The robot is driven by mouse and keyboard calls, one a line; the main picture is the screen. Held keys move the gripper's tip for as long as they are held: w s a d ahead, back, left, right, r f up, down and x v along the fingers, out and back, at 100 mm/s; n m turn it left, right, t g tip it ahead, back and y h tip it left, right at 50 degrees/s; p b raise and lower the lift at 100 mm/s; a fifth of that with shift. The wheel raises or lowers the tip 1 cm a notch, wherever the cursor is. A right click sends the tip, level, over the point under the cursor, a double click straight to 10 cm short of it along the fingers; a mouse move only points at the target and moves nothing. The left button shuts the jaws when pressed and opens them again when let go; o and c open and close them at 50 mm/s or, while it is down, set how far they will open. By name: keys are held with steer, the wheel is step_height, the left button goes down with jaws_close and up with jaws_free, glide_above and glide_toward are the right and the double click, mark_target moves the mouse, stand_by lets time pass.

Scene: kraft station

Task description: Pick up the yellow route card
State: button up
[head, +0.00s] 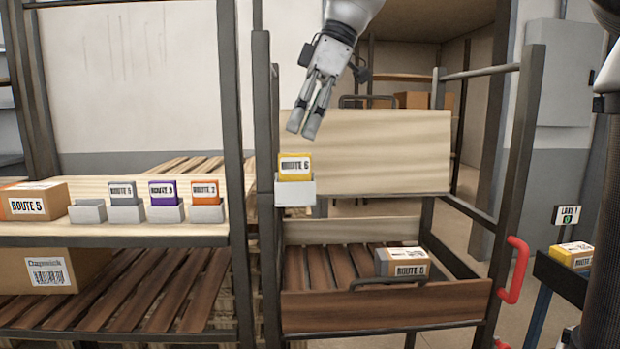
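The yellow route card (295,166) reads "ROUTE 6". It stands upright in a pale holder (295,191) on the front left of the cart. My gripper (302,132) hangs above the card, pointing down and slightly left. Its two fingers are apart with a narrow gap between them, and nothing shows in the gap. The fingertips appear a little above the card's top edge, not touching it.
A shelf (120,241) at left bears an empty holder (88,211), grey, purple and orange route cards in holders, and a "ROUTE 5" box (35,201). The cart (380,308) carries a grey-banded box (402,262). A yellow-banded box (573,255) sits at right.

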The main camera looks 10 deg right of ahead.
mark_target(295, 154)
steer(key=x, duration=0.6)
steer(key=shift+d+f, duration=0.25)
steer(key=shift+f, duration=0.15)
jaws_close()
